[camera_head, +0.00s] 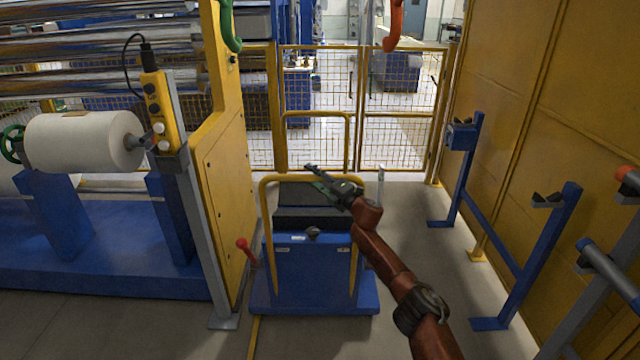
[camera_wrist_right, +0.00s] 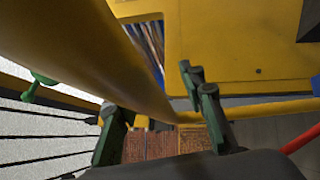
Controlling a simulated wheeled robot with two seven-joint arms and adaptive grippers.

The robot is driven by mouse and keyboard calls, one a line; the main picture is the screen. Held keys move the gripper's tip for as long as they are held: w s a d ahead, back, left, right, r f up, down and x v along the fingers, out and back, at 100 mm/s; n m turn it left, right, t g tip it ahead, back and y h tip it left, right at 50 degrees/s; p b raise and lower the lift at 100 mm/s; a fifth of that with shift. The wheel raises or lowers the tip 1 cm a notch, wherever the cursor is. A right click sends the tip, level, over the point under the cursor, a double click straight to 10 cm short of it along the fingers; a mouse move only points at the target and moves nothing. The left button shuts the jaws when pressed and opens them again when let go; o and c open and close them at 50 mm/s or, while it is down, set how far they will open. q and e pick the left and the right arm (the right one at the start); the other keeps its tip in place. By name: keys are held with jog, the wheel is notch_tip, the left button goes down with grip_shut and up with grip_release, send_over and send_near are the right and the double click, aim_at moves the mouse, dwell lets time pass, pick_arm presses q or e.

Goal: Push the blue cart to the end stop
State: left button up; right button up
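The blue cart (camera_head: 308,268) stands upright on the floor at the middle of the head view, with a yellow tube handle (camera_head: 268,212) and a dark top. My right gripper (camera_head: 326,180) is over the cart's top, by the handle. In the right wrist view my right gripper (camera_wrist_right: 150,92) has its two green-and-grey fingers wide apart, with nothing clamped between them. A thick yellow tube (camera_wrist_right: 110,55) crosses close in front of them; whether it touches a finger I cannot tell. I cannot make out the end stop for certain. My left gripper is not in view.
A yellow machine panel (camera_head: 224,165) and a red-knobbed lever (camera_head: 243,244) are close left of the cart. A yellow mesh fence (camera_head: 315,75) stands behind it. A blue rack (camera_head: 515,272) is at the right, with clear floor between. A white roll (camera_head: 80,142) lies far left.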

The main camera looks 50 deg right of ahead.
jog(key=s+f, duration=0.1)
jog(key=s, duration=1)
jog(key=shift+s+a+f, duration=0.35)
jog(key=shift+s, duration=0.05)
